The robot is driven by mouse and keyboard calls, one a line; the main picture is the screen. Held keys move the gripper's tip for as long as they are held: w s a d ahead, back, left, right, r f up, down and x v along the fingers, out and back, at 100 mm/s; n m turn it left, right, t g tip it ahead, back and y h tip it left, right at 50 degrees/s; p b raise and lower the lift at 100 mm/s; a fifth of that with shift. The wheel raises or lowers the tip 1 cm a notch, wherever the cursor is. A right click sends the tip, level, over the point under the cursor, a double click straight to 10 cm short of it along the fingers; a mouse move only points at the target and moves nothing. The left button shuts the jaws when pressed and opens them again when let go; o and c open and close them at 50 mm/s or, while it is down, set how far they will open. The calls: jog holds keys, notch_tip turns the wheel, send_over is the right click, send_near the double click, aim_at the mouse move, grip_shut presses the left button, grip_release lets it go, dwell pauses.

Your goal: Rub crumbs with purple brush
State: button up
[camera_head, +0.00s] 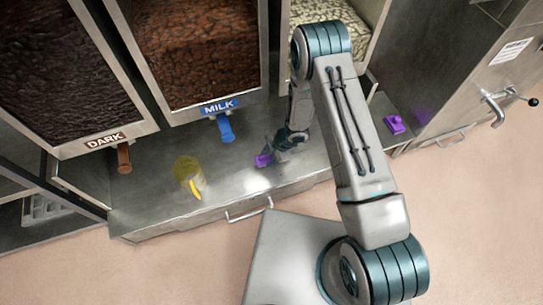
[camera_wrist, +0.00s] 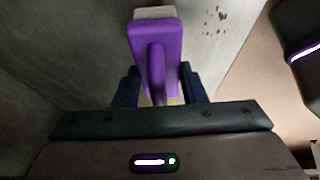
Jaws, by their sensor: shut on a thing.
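The purple brush (camera_wrist: 150,40) is in my gripper (camera_wrist: 158,88) in the wrist view, its handle between the two dark fingers. Its pale bristle end (camera_wrist: 153,12) points away from me. Dark crumbs (camera_wrist: 214,18) lie scattered on the grey surface to the right of the brush, apart from it. In the head view the brush (camera_head: 263,160) shows at my gripper (camera_head: 274,151), low over the metal counter. I cannot tell whether its bristles touch the surface. I cannot make out the crumbs in the head view.
Another purple object (camera_head: 395,124) lies at the right, near a metal tap handle (camera_head: 495,108).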

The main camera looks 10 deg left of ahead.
jog(key=shift+r+p, duration=2.3)
jog(key=shift+r, duration=0.45)
